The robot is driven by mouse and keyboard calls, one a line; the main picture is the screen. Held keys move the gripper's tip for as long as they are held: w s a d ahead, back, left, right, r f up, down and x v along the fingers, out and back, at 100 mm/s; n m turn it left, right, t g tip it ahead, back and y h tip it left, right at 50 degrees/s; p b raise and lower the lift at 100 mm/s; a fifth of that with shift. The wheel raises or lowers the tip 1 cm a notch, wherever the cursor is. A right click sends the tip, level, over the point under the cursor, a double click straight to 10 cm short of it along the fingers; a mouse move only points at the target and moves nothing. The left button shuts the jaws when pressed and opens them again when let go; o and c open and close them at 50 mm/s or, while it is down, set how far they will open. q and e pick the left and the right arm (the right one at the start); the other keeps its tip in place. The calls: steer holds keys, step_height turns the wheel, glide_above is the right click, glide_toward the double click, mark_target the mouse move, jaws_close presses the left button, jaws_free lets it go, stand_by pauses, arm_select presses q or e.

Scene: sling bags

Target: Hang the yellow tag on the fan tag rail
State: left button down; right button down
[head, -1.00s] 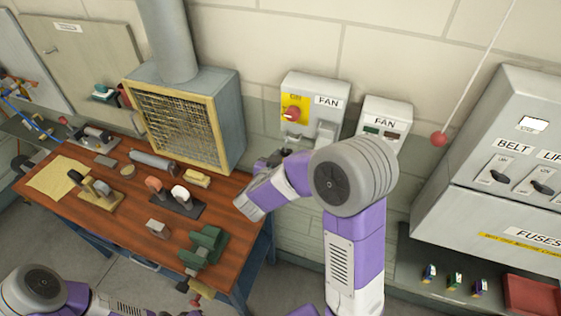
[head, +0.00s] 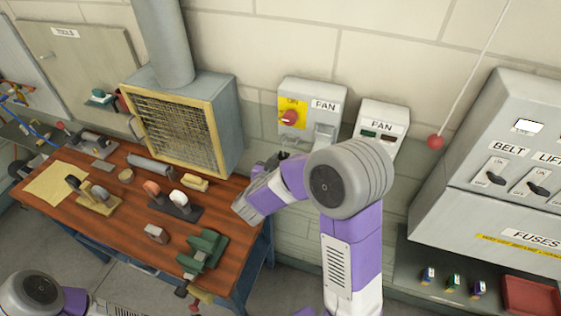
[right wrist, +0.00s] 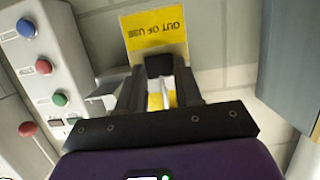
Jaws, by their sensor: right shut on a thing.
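The yellow tag (right wrist: 156,32), lettered "OUT OF USE", shows upside down in the right wrist view. My right gripper (right wrist: 160,68) is shut on it, and the tag stands out beyond the fingertips against the pale wall. In the head view my right gripper (head: 279,158) is below and left of the fan switch box (head: 311,108), partly hidden by my own arm; the tag cannot be made out there. The fan box carries a red knob on a yellow plate and a grey fitting (head: 325,133) at its lower right; whether this is the tag rail is unclear. My left gripper is out of view.
A second fan box (head: 382,130) with green and red buttons is beside the first. A mesh-fronted hood (head: 178,125) stands left of my right gripper on the wooden bench (head: 125,215). A red pull knob (head: 435,141) hangs at the right. A fuse cabinet is farther right.

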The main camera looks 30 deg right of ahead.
mark_target(283, 156)
stand_by(0.7)
steer(key=shift+w+d+p, duration=0.45)
steer(key=shift+w+d, duration=0.7)
steer(key=shift+d, duration=0.15)
steer(key=shift+f, duration=0.1)
steer(key=shift+f+b, duration=0.9)
steer(key=shift+f, duration=0.25)
